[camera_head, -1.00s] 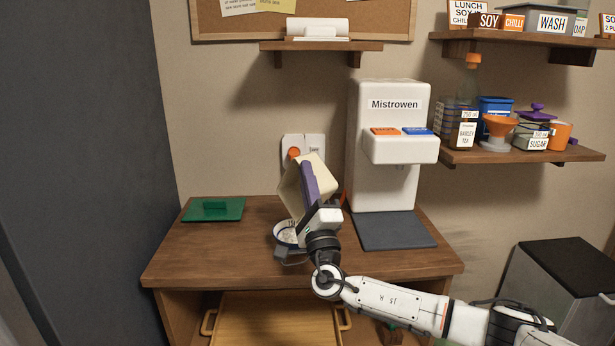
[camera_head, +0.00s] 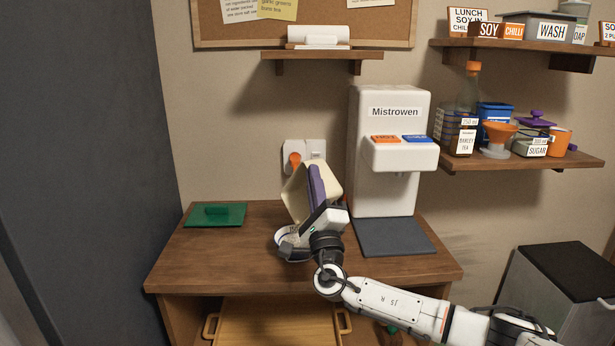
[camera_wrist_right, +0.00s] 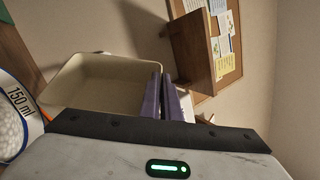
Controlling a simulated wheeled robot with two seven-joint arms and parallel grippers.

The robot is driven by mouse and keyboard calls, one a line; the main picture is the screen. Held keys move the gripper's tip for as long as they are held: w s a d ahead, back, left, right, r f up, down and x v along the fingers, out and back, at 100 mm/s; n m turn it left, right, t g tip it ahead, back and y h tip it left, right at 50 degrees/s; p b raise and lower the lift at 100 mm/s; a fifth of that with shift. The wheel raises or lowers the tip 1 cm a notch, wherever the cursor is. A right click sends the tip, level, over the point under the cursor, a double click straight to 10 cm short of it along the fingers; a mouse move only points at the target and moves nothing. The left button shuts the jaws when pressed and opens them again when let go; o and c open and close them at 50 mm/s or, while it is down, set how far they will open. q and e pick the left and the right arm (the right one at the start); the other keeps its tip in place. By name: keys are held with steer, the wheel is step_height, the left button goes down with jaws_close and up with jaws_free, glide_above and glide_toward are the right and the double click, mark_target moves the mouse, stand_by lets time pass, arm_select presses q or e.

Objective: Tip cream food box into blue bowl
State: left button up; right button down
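The cream food box (camera_head: 299,188) is held tilted in the air above the blue bowl (camera_head: 284,253), on the cabinet top. In the right wrist view the box (camera_wrist_right: 95,75) shows its open, empty-looking inside. The bowl (camera_wrist_right: 28,98) shows there at the left edge, with a blue rim, a "150 ml" label and white grains in it. My right gripper (camera_head: 317,184), with purple fingers, appears shut on the box's wall; in the wrist view its fingers (camera_wrist_right: 163,97) lie close together at the box's right side. The arm partly hides the bowl. My left gripper is out of view.
A white Mistrowen dispenser (camera_head: 385,190) stands right of the box, with a dark mat (camera_head: 392,237) before it. A green lid (camera_head: 215,215) lies at the left of the wooden top (camera_head: 225,263). Shelves with jars hang at the right. The top's front left is clear.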

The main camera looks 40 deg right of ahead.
mark_target(327, 175)
steer(key=shift+w+d+r+m+g+h+p, duration=0.1)
steer(key=shift+d+r+m+g+h+p, duration=0.25)
steer(key=shift+d+m+p, duration=0.4)
steer(key=shift+d+r+m+g+h+p, duration=0.1)
steer(key=shift+d+r+m+g+p, duration=0.05)
steer(key=shift+d+m+g+p, duration=0.6)
steer(key=shift+d+m+g+h+p, duration=0.25)
steer(key=shift+d+m+g+p, duration=0.3)
steer(key=shift+m+p, duration=0.35)
steer(key=d+f+m+g+y, duration=0.5)
steer(key=d+f+m+g, duration=0.2)
steer(key=d+f+m, duration=0.2)
steer(key=shift+w+f+m, duration=0.4)
steer(key=shift+f+m, duration=0.2)
steer(key=shift+f, duration=0.05)
